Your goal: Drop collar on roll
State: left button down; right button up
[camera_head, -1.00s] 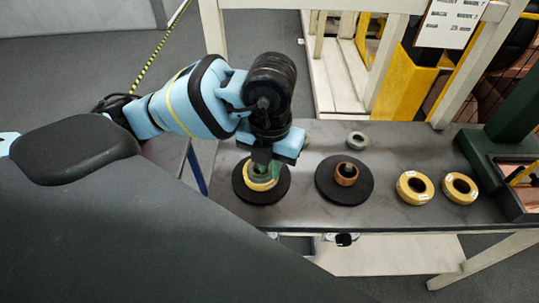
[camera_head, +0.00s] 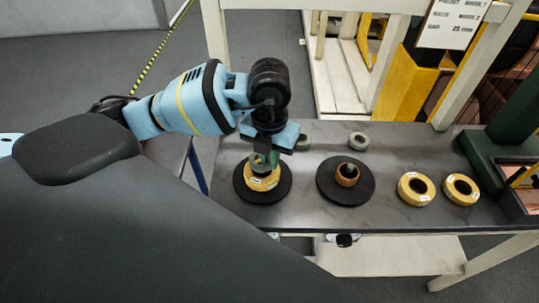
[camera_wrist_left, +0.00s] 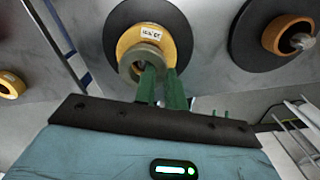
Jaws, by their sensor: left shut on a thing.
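A yellow roll (camera_head: 262,182) with a white label sits on the left black disc (camera_head: 249,194). It also shows in the left wrist view (camera_wrist_left: 127,42). My left gripper (camera_head: 266,160) points down over this roll. Its green fingers (camera_wrist_left: 161,88) are shut on a grey-green collar (camera_wrist_left: 146,58), which also shows in the head view (camera_head: 259,165). The collar overlaps the near part of the roll in the wrist view; I cannot tell whether they touch. My right gripper is not in view.
A second black disc (camera_head: 338,191) carries an orange ring (camera_head: 347,175) around a dark centre. Two loose yellow rolls (camera_head: 415,189) (camera_head: 461,189) lie at the right. Grey-green collars (camera_head: 358,141) (camera_head: 303,143) lie farther back. A green frame (camera_head: 491,160) stands at the right edge.

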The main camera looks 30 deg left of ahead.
pick_arm(q)
jog(key=shift+f, duration=0.3)
jog(key=shift+s+f, duration=0.1)
jog(key=shift+f, duration=0.2)
